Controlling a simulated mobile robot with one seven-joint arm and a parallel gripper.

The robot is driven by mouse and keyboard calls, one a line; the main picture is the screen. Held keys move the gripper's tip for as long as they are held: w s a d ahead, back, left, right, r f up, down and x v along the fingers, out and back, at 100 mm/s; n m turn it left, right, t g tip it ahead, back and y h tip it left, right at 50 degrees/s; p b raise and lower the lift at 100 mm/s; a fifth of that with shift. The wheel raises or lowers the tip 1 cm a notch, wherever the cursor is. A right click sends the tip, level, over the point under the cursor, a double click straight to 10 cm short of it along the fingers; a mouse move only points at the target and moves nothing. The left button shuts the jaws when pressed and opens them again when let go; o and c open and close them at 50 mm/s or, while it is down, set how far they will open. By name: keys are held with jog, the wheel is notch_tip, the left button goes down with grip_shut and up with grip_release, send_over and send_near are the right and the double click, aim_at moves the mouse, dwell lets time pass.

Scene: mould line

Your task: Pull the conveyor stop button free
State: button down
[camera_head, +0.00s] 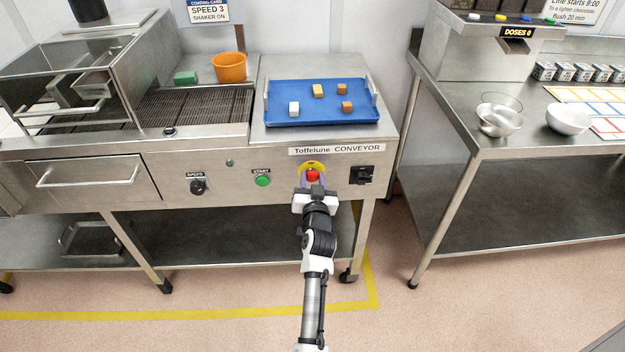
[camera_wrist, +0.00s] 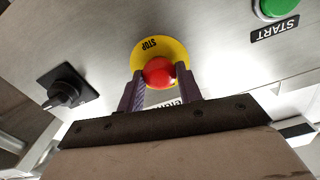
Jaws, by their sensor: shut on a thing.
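The conveyor stop button is a red mushroom head (camera_head: 312,175) on a yellow round plate marked STOP, on the front panel of the conveyor (camera_head: 220,165). In the wrist view the red button (camera_wrist: 159,72) sits between the two fingers of my gripper (camera_wrist: 160,85), with the yellow plate (camera_wrist: 150,50) behind it. My gripper (camera_head: 313,186) reaches the panel from the front and is shut on the button's head, one finger on each side. Whether the button is pressed in or out cannot be told.
The green START button (camera_head: 263,181) and SPEED knob (camera_head: 198,187) lie left of the stop button. A black rotary switch (camera_head: 361,175) is close on its right. A blue tray (camera_head: 272,112) with several small blocks rests on top. A steel table (camera_head: 470,135) stands at right.

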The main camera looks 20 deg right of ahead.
jog(key=shift+s+a+f+b, duration=0.1)
jog(key=shift+s+b, duration=0.1)
jog(key=shift+b, duration=0.1)
jog(key=shift+s, duration=0.3)
jog(key=c, duration=0.9)
grip_release()
jog(key=shift+c, duration=0.2)
jog(key=shift+s+a, duration=0.1)
jog(key=shift+s, duration=0.05)
